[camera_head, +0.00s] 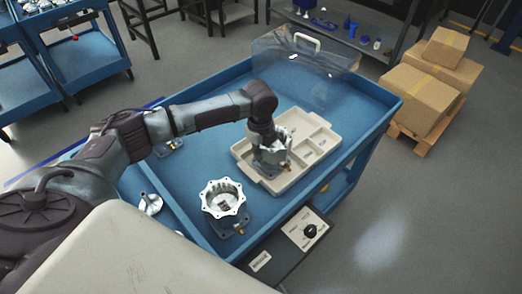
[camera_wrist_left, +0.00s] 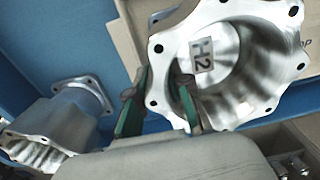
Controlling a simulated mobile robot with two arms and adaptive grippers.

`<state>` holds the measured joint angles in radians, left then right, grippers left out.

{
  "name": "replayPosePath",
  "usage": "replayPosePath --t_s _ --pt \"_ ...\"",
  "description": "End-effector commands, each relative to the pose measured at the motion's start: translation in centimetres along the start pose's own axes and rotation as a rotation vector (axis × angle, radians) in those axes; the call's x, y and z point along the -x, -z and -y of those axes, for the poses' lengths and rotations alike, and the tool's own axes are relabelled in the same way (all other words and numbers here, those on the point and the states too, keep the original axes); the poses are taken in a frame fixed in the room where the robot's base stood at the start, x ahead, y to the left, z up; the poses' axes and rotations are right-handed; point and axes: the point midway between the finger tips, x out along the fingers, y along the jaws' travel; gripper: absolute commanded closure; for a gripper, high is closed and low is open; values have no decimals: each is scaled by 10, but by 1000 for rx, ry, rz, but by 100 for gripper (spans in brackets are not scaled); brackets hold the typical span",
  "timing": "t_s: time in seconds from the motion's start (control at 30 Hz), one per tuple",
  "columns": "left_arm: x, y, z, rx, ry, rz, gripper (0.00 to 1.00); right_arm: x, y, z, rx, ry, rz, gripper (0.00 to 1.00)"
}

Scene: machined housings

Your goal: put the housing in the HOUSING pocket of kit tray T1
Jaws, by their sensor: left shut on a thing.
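My left gripper (camera_head: 268,140) is over the left part of the beige kit tray (camera_head: 303,177). It is shut on a silver machined housing (camera_head: 272,158), which is partly hidden by the gripper. In the left wrist view my green-edged fingers (camera_wrist_left: 162,98) clasp the wall of this housing (camera_wrist_left: 252,108), which has a scalloped rim with bolt holes and a label "H2" inside. Whether the housing touches the tray floor is hidden. The pocket labels are too small to read in the head view. My right gripper is not in view.
Another silver housing (camera_head: 222,197) stands on the blue cart top (camera_head: 205,160) left of the tray. A flanged metal part (camera_head: 150,204) lies farther left. A clear cover with a white handle (camera_head: 307,40) stands behind the tray.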

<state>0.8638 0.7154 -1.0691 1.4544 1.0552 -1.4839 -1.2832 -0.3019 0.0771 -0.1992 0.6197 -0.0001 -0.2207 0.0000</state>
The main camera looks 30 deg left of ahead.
Motion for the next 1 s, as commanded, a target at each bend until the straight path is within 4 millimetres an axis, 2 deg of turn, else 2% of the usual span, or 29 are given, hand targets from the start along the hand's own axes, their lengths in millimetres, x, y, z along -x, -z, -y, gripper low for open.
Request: replayPosePath --t_s 0.17,0.2,0.33,0.37,0.73,0.87,1.0 --pt "1 0 2 0 5 0 100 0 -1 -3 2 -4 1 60" --pt "-2 0 0 0 0 0 79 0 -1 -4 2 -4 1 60" --pt "-2 0 0 0 0 0 58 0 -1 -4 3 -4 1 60" --pt "-2 0 0 0 0 0 56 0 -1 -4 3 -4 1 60" --pt "4 0 0 0 2 0 56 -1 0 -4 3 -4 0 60" --pt "23 -1 1 -1 5 2 56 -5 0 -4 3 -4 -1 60" --pt "53 -1 1 0 5 2 56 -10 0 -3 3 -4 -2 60"
